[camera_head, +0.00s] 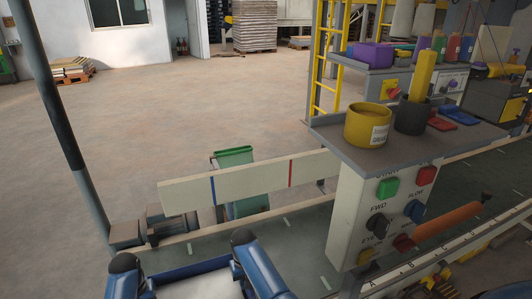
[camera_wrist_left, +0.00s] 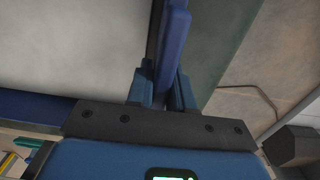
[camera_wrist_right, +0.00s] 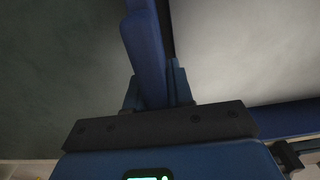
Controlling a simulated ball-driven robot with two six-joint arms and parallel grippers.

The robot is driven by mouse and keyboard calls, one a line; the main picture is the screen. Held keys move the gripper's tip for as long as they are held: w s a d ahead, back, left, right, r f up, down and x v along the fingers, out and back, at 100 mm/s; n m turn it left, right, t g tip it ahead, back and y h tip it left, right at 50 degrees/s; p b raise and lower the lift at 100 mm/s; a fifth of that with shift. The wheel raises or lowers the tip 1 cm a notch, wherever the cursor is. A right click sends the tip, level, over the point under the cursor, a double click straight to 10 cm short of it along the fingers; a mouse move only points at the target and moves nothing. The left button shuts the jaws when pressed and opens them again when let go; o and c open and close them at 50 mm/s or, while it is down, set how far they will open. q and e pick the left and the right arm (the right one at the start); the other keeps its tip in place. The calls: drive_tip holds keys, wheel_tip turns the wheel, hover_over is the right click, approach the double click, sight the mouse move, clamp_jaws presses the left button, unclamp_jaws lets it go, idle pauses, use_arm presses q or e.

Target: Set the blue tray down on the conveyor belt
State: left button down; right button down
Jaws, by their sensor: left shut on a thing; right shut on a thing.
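The blue tray (camera_head: 188,269) shows at the bottom edge of the head view, with a pale grey-white inside; most of it is cut off. My left gripper (camera_wrist_left: 162,88) is shut on one tray wall (camera_wrist_left: 173,38). My right gripper (camera_wrist_right: 155,88) is shut on another wall (camera_wrist_right: 144,45). In the head view both fingertips are hidden. The dark green conveyor belt (camera_head: 290,238) runs beyond the tray and also shows beside the wall in the left wrist view (camera_wrist_left: 218,45). I cannot tell whether the tray touches the belt.
A control post (camera_head: 378,215) with buttons and knobs stands right of the tray. Its shelf holds a yellow tub (camera_head: 367,127) and a dark cup (camera_head: 411,116). A pale guard board (camera_head: 250,180) lines the belt's far side, with a green bin (camera_head: 234,156) behind. An orange roller (camera_head: 450,219) lies right.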

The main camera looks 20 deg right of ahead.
use_arm(q)
drive_tip(key=shift+f, duration=0.45)
use_arm(e)
drive_tip(key=shift+f, duration=0.45)
use_arm(q)
drive_tip(key=c, duration=1)
unclamp_jaws()
use_arm(e)
drive_tip(key=c, duration=1)
unclamp_jaws()
use_arm(q)
drive_tip(key=shift+r, duration=0.1)
wheel_tip(320, 180, up, 12)
drive_tip(key=shift+f, duration=0.25)
use_arm(e)
drive_tip(key=shift+r, duration=0.1)
use_arm(q)
drive_tip(key=shift+r, duration=0.2)
use_arm(e)
drive_tip(key=shift+r, duration=0.4)
wheel_tip(320, 180, up, 11)
drive_tip(key=shift+r, duration=0.1)
